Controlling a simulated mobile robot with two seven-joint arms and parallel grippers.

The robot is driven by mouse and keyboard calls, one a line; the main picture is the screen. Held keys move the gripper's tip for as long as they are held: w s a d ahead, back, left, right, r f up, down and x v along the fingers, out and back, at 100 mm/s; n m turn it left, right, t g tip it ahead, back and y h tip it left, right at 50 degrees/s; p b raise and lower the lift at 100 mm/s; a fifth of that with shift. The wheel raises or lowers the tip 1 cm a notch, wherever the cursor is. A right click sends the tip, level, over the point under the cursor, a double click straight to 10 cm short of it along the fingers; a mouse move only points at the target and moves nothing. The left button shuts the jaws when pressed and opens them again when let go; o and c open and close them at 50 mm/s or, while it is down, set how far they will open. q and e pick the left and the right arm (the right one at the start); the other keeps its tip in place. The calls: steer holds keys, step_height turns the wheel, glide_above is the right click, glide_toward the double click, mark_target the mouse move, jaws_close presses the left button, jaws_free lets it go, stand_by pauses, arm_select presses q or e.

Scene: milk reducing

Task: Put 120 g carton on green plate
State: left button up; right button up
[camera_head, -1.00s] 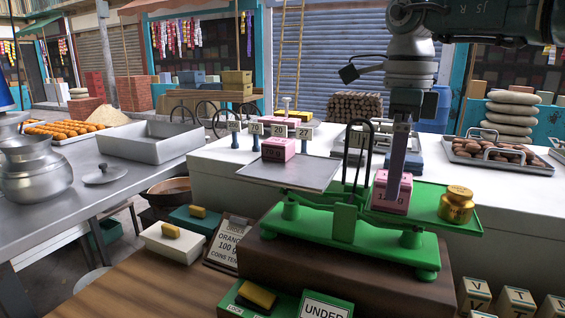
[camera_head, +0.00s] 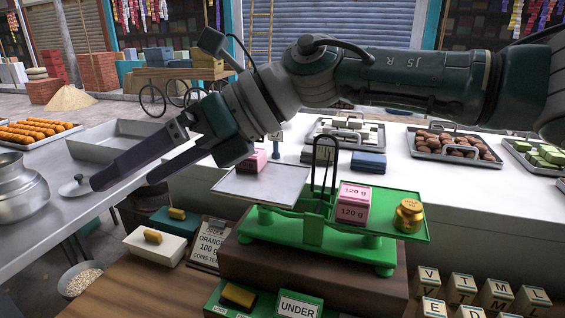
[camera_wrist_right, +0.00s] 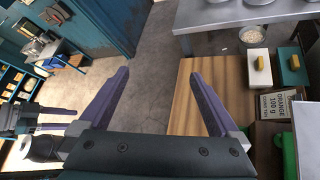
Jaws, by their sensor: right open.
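The pink 120 g carton (camera_head: 353,208) stands on the green plate (camera_head: 388,226), the right pan of the green scale (camera_head: 315,236). A brass weight (camera_head: 409,216) stands beside it on the same plate. My right gripper (camera_head: 125,178) is open and empty, well to the left of the scale and apart from the carton. Its two spread fingers also show in the right wrist view (camera_wrist_right: 158,85), with nothing between them. Dark purple parts at the left of that view look like my left gripper (camera_wrist_right: 55,118); its opening is unclear.
The grey left pan (camera_head: 270,187) has a pink carton (camera_head: 251,162) at its back edge. The brass weight is close to the 120 g carton. A white box (camera_head: 153,246) and a sign (camera_head: 208,245) stand left of the scale. Lettered blocks (camera_head: 495,293) are at front right.

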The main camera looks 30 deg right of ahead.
steer(key=a+r+m+t+y, duration=0.35)
steer(key=r+m+t, duration=0.4)
steer(key=m, duration=0.25)
steer(key=s+d+f+m+h, duration=0.4)
steer(key=d+f+m+h, duration=0.3)
steer(key=m, duration=0.6)
steer(key=s+d+f+m+h, duration=0.5)
steer(key=d+m+h, duration=0.3)
steer(key=m, duration=0.4)
steer(key=s+f+m+g, duration=0.3)
steer(key=s+f+g, duration=0.1)
steer(key=s, duration=0.5)
steer(key=s+f+m+g, duration=0.2)
steer(key=s+f+g, duration=0.2)
steer(key=s, duration=0.6)
steer(key=shift+d+m+g, duration=0.35)
steer(key=shift+m+g, duration=0.05)
steer(key=shift+g, duration=0.15)
steer(key=shift+y, duration=0.25)
